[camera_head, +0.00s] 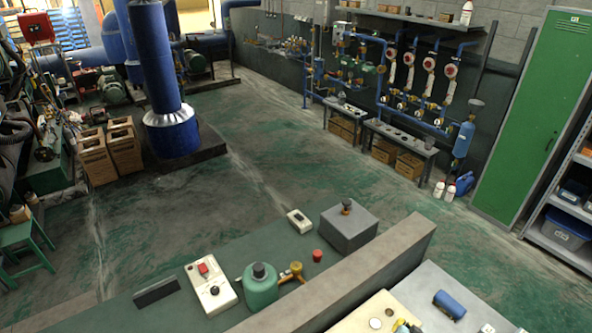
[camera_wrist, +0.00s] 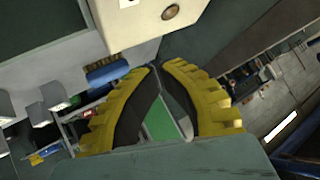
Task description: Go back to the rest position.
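My gripper (camera_wrist: 160,70) shows in the wrist view as two ribbed yellow fingers with dark inner faces. They curve toward each other at the upper end, with a narrow gap between them through which a green surface shows. I see nothing held between them. Their lower ends are hidden behind a dark grey-green surface. Whether the fingers are fully closed cannot be told. I cannot make out my gripper with certainty in the head view.
The green bench holds a teal bottle (camera_head: 260,287), a brass valve (camera_head: 292,272), a white control box (camera_head: 211,286), a red cap (camera_head: 317,255) and a grey block (camera_head: 349,228). A raised ledge (camera_head: 350,280) runs beside them. The floor (camera_head: 270,170) beyond is open.

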